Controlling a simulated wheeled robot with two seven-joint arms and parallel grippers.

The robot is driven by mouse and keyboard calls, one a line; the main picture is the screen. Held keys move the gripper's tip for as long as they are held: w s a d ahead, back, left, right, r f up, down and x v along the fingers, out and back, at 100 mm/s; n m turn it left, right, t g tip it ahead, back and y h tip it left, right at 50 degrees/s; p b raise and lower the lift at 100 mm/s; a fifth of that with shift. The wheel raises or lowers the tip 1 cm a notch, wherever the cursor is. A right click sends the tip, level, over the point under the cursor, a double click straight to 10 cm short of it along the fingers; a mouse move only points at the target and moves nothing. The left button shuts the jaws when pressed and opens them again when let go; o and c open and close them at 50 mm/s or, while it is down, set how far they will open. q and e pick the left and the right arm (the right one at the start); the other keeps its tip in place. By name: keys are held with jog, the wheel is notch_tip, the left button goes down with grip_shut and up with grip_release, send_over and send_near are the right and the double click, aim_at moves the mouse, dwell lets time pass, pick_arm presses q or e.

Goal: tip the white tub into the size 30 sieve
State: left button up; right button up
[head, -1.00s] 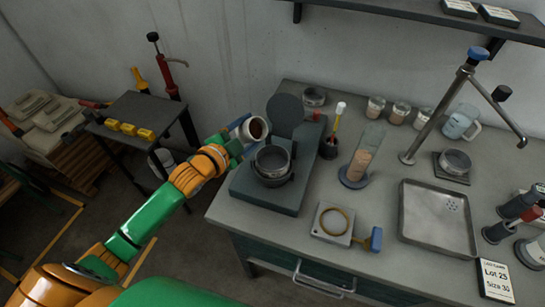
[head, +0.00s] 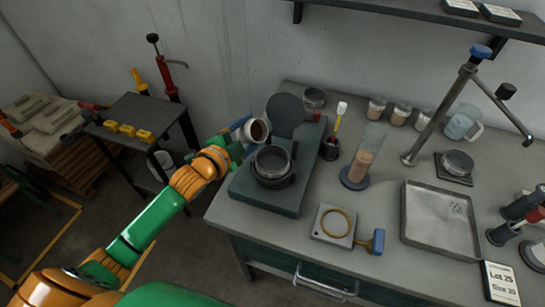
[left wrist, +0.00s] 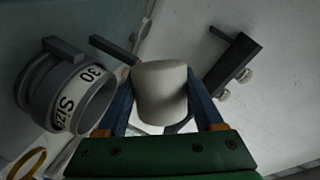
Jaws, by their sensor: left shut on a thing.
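My left gripper (head: 243,137) is shut on the white tub (head: 247,130), which is held tilted in the air. The tub's round mouth faces the head camera and shows a brown inside. In the left wrist view the tub (left wrist: 161,92) sits between the two blue fingers. The size 30 sieve (head: 272,161) is a dark metal ring seated on the grey machine, just below and right of the tub in the head view. Its label reads "Size 30" in the left wrist view (left wrist: 75,98). Tub and sieve look apart. My right gripper is not in view.
A round dark lid (head: 285,115) stands raised behind the sieve. A dark brush pot (head: 329,149) and a glass cylinder (head: 363,166) stand to the right. A square plate with a ring (head: 335,224) and a metal tray (head: 440,237) lie further along the bench.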

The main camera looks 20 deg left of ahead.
aim_at(257, 142)
pick_arm(q)
jog(key=shift+r+m+b, duration=0.2)
jog(key=shift+m+b, duration=0.1)
jog(key=shift+m, duration=0.2)
jog(key=shift+d+f+m+y+b, duration=0.1)
jog(key=shift+f+m+y+b, duration=0.45)
jog(key=shift+b, duration=0.65)
dwell(0.4)
jog(key=shift+s+d+r+m+t+b, duration=0.3)
jog(key=shift+d+r+m+b, duration=0.2)
jog(key=shift+d+m, duration=0.25)
dwell(0.6)
jog(key=shift+s+d+r+m+t+y+p, duration=0.1)
jog(key=shift+d+r+m+t+y+p, duration=0.15)
jog(key=shift+m, duration=0.5)
jog(key=shift+d+r+m+t+p, duration=0.15)
jog(key=shift+r+m+p, duration=0.15)
jog(key=shift+m, duration=0.45)
dwell(1.2)
jog(key=shift+d+f+m+b, duration=0.2)
jog(key=shift+f+m+b, duration=0.4)
jog(key=shift+m, duration=0.2)
dwell(0.5)
jog(key=shift+s+d+m+t, duration=0.1)
jog(key=shift+m+t, duration=0.2)
